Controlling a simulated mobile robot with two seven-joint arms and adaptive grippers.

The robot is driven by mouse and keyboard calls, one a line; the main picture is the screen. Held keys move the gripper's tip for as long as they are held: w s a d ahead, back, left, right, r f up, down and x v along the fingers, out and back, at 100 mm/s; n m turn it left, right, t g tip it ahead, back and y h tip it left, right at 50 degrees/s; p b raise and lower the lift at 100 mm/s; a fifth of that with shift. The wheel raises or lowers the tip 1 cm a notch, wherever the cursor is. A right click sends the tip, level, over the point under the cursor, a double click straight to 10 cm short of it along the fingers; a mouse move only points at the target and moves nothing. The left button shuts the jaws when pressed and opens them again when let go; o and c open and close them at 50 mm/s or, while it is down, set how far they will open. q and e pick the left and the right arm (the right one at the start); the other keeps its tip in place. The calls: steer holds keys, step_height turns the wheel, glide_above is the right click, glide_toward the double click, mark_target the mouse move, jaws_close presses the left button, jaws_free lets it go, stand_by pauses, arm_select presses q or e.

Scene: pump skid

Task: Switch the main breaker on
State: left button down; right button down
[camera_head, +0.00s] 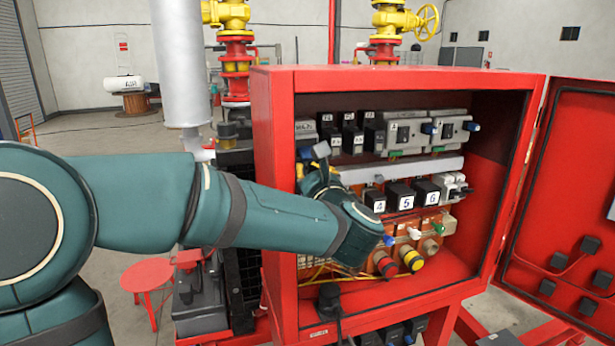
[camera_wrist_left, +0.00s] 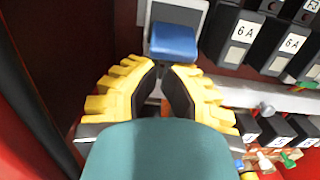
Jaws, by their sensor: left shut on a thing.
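The red control cabinet (camera_head: 275,180) stands with its door open. The main breaker (camera_head: 305,130) is the light grey unit at the upper left inside it, partly hidden by my left gripper and arm. Its blue handle (camera_wrist_left: 173,42) shows in the left wrist view, just beyond the yellow, dark-padded fingers. My left gripper (camera_head: 316,163) reaches into the cabinet, and it also shows in the left wrist view (camera_wrist_left: 163,82). Its fingers are shut on the handle; the exact contact is hard to see. My right gripper is not in view.
Black breakers marked 6 A (camera_wrist_left: 243,32) sit to the right of the handle. Numbered black blocks (camera_head: 400,195) and coloured knobs (camera_head: 411,257) fill the lower rows. The cabinet's left wall is close to my arm. The open door (camera_head: 570,190) stands at the right.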

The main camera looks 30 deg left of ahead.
arm_select(q)
steer(key=shift+w, duration=0.1)
steer(key=shift+s+d+r+g+h, duration=0.25)
steer(key=shift+r+g+h, duration=0.1)
steer(key=shift+g+h, duration=0.35)
stand_by(0.5)
steer(key=r+b, duration=0.1)
steer(key=h+b, duration=0.1)
steer(key=b, duration=0.1)
steer(key=shift+s+d+r+g, duration=0.3)
steer(key=shift+s+d+r, duration=0.05)
steer(key=shift+d, duration=0.05)
